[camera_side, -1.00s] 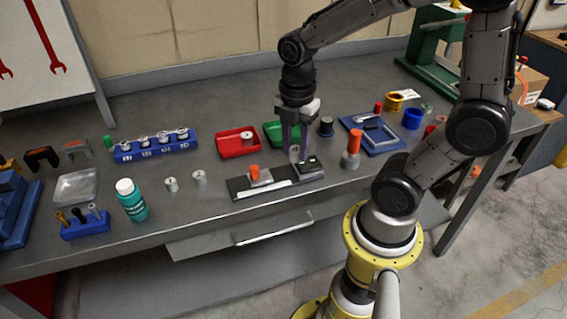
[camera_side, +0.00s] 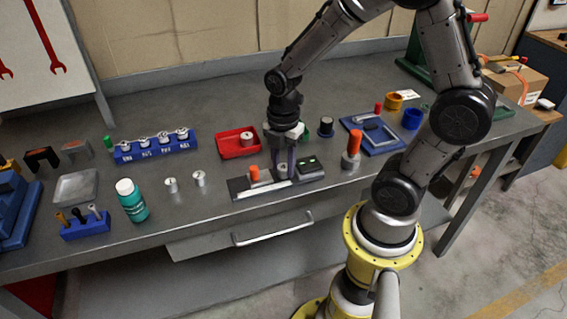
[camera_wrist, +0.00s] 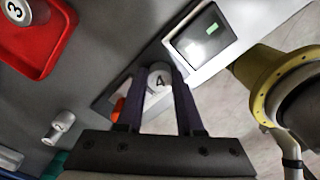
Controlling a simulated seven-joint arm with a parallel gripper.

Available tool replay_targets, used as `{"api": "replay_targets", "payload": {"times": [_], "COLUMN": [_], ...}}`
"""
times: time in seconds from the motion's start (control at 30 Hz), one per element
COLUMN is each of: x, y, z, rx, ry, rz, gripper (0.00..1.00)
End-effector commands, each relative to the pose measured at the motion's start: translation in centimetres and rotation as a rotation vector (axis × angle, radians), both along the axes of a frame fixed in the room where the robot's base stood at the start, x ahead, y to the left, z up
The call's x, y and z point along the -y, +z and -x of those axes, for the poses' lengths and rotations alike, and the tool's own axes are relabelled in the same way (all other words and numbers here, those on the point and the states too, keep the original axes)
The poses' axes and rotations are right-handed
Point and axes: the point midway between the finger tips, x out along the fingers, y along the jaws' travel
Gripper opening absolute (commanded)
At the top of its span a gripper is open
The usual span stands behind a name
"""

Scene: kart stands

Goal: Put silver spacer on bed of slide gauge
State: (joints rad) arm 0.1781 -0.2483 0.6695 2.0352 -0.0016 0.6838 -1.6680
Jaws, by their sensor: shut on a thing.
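My gripper (camera_side: 285,172) is shut on a silver spacer, whose top marked 4 shows between the fingers in the wrist view (camera_wrist: 160,78). The slide gauge (camera_side: 241,189) lies near the table's front edge. It has an orange-topped slider (camera_side: 254,174) on the left and a display block (camera_side: 311,166) on the right. The fingers hold the spacer low at the gauge's bed, between slider and display. The display block (camera_wrist: 200,38) and a bit of orange also show in the wrist view. I cannot tell whether the spacer touches the bed.
A red tray (camera_side: 227,153) with a spacer stands behind the gauge. Two silver spacers (camera_side: 171,185) (camera_side: 199,178) stand to its left. An orange-topped grey post (camera_side: 352,152) stands to its right, near a blue tray (camera_side: 387,147). A teal bottle (camera_side: 133,203) is farther left.

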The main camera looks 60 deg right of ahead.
Motion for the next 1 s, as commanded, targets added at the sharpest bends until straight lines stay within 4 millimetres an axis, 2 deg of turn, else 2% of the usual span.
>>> {"api": "replay_targets", "payload": {"times": [0.07,0.1,0.17,0.43,0.57,0.67,1.0], "x": [0.0,0.0,0.0,0.0,0.0,0.0,0.0], "y": [-0.3,-0.3,-0.2,-0.2,0.6,2.0,8.9], "z": [0.0,0.0,0.0,0.0,0.0,-0.1,-0.1], "rx": [-0.002,-0.002,-0.002,-0.001,0.001,0.005,0.004], "ry": [0.000,0.000,0.000,0.000,0.000,0.000,0.000], "rz": [0.000,0.000,0.000,0.000,0.000,0.000,0.000], "gripper": [0.00,0.41,0.48,0.48,0.48,0.48,0.48]}}
